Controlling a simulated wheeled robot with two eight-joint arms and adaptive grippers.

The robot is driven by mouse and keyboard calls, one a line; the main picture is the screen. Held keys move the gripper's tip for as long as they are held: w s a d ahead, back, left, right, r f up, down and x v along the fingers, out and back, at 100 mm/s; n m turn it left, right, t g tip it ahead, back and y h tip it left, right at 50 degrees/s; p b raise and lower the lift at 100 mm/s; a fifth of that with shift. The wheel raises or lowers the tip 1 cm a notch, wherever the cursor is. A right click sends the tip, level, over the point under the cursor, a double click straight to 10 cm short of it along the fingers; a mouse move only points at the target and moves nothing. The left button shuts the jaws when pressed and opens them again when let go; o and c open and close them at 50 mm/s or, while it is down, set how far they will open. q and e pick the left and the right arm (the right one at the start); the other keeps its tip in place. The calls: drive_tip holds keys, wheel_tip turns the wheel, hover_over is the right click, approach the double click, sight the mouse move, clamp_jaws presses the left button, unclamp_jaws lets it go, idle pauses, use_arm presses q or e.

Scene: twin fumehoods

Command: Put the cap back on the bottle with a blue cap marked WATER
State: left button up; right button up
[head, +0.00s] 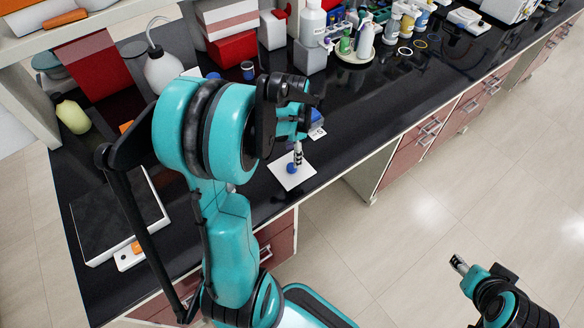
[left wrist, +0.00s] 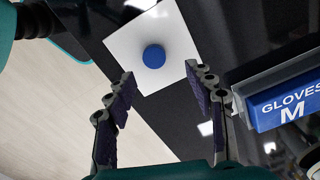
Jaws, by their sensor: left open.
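A round blue cap (head: 291,168) lies on a white square sheet (head: 284,181) near the front edge of the black bench. In the left wrist view the cap (left wrist: 154,56) lies on the bare sheet (left wrist: 178,40). My left gripper (head: 298,152) points down over the sheet. In the wrist view its two fingers (left wrist: 162,80) are apart with nothing between them, and the cap shows beyond the tips. My right gripper (head: 459,264) is over the floor at lower right, too small to tell its opening. I cannot read WATER on any bottle.
A blue glove box (left wrist: 290,102) marked M is close to the right of my left gripper. A white bottle (head: 312,22), a wash bottle (head: 163,70) and a round tray (head: 354,57) of small bottles stand further back. The bench right of the sheet is mostly clear.

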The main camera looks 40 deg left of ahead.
sight(292, 167)
use_arm(q)
drive_tip(key=f, duration=0.1)
drive_tip(key=f+b, duration=0.1)
drive_tip(key=f, duration=0.1)
drive_tip(key=s+f+b, duration=0.1)
drive_tip(key=f, duration=0.1)
drive_tip(key=shift+d+f, duration=0.1)
idle(0.3)
drive_tip(key=c, duration=0.7)
drive_tip(key=shift+c, duration=0.2)
